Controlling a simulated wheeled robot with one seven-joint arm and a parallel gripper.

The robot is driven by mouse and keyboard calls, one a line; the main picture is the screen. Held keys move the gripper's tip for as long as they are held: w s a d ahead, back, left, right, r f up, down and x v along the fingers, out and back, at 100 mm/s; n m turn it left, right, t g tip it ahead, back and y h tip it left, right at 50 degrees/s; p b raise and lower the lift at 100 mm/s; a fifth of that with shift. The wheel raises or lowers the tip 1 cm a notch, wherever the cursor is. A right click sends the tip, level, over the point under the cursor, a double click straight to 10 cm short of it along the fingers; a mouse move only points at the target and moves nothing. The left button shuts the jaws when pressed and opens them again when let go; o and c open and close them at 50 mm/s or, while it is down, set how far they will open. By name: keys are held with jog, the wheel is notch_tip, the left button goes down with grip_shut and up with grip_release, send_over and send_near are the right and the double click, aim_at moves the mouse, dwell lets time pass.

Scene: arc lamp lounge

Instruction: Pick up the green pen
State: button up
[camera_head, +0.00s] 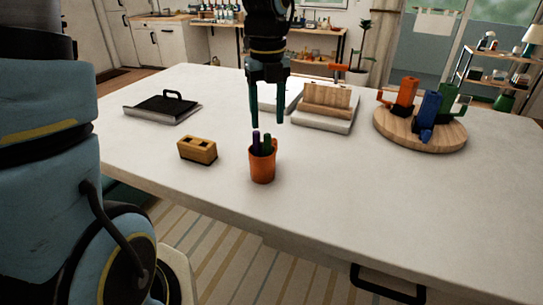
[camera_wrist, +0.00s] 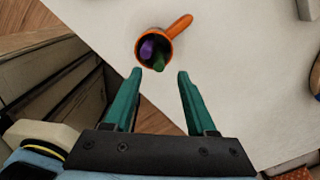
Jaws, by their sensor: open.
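The green pen (camera_head: 267,143) stands in an orange mug (camera_head: 262,168) near the front edge of the white table, beside a purple pen (camera_head: 256,141). In the wrist view the green pen (camera_wrist: 161,63) and purple pen (camera_wrist: 147,48) lean inside the orange mug (camera_wrist: 168,32), whose handle points up and right. My gripper (camera_head: 267,124) is open and empty, pointing down above the mug. In the wrist view my gripper (camera_wrist: 160,73) has its fingertips apart, just below the mug in the picture. The lower parts of the pens are hidden in the mug.
A yellow-brown block with holes (camera_head: 197,149) stands left of the mug. A black-handled press on a tray (camera_head: 162,107) is farther left. A wooden holder (camera_head: 327,100) sits behind. A round wooden board (camera_head: 420,137) bears colored mugs at right. The front right table is clear.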

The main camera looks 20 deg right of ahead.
aim_at(267, 135)
jog(key=shift+s+a+f+p, duration=0.1)
jog(key=shift+f+p, duration=0.7)
jog(key=shift+f, duration=2.15)
grip_shut()
